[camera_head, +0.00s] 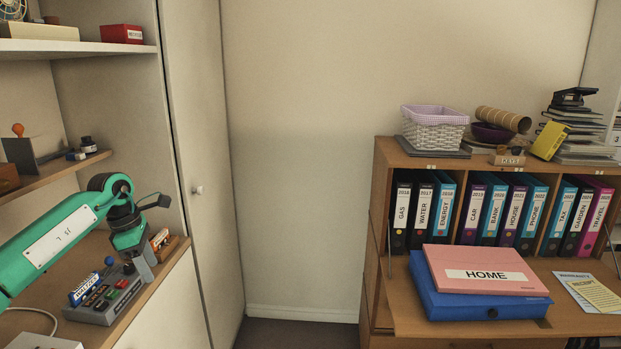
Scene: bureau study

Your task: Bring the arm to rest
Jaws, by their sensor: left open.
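My left arm (60,236), green with a white label, comes in from the left edge and bends down at its wrist. My left gripper (143,266) points down over the left-hand desk shelf, beside a grey box with coloured buttons (108,297). It is open, and I see nothing held in it. I cannot tell whether its fingers touch the box or the shelf. My right gripper is not in view.
Shelves (60,168) with small items stand above the arm, and a tall cabinet door (195,120) is to its right. At right, a bureau (380,230) holds several binders, a pink HOME folder (480,262) on a blue box file (440,302), and a basket (434,130).

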